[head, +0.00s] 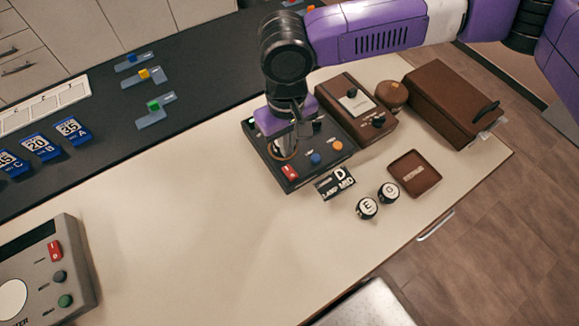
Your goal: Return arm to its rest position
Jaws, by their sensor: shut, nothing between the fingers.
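My purple and black arm reaches in from the upper right of the head view. My gripper (285,150) points down and is shut, with nothing seen in it. It is over a black control box (320,172) with a red switch (290,172), a blue button (315,159) and an orange button (337,145). The gripper hides part of the box's top, and I cannot tell whether the fingertips touch it.
Right of it stand a brown box with a black knob (380,122), a round brown object (391,95) and a brown case (452,100). A brown tray (414,173), two round lettered pieces and a label plate (335,183) lie in front. The counter (200,220) is clear left of centre.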

